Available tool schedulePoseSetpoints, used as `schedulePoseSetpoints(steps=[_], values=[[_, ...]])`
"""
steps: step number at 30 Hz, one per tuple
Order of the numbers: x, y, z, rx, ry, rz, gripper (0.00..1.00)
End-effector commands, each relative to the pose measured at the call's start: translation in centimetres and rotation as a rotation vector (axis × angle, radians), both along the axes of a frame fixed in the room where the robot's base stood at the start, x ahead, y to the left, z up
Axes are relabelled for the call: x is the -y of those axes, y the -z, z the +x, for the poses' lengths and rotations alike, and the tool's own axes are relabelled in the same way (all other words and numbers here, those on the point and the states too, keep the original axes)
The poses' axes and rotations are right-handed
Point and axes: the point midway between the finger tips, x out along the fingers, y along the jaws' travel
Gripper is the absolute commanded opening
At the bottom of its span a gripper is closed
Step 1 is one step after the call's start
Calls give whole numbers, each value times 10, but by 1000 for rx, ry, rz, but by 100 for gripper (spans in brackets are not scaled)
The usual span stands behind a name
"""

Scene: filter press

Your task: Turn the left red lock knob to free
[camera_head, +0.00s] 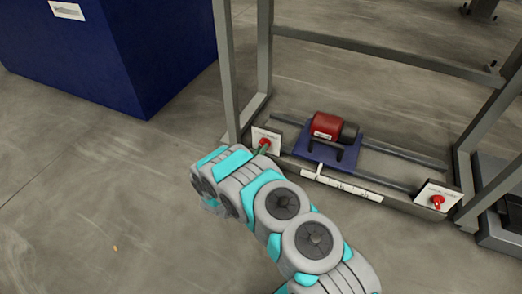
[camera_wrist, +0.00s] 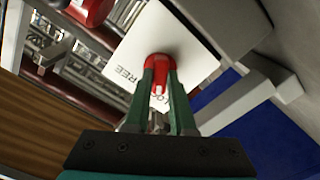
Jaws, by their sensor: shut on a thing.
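The left red lock knob (camera_wrist: 160,63) sits in front of a white plate (camera_wrist: 186,40) with printed letters, of which "FREE" and part of "LO" can be read in the wrist view. My gripper (camera_wrist: 160,78) is shut on the knob, with one green finger on each side of it. In the head view the knob (camera_head: 265,142) shows small at the end of my arm, in front of its white plate (camera_head: 267,137) at the frame's left post. My gripper's fingers partly cover the knob and the letters. I cannot tell which way the knob points.
A second red knob (camera_head: 437,201) sits on a white plate at the right. Between them a red cylinder (camera_head: 326,124) rests on a blue carriage (camera_head: 307,146) on rails, behind a white scale strip (camera_head: 340,184). Grey frame posts (camera_head: 227,80) rise close to my gripper. A blue cabinet (camera_head: 150,60) stands at the left.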

Motion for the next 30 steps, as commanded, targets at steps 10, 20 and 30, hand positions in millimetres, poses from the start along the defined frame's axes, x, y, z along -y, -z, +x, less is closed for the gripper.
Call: schedulePoseSetpoints(steps=[10, 20, 30], values=[[1, -1, 0, 15, 1, 43, 0], [0, -2, 0, 89, 2, 254, 0], [0, -2, 0, 200, 1, 557, 0]])
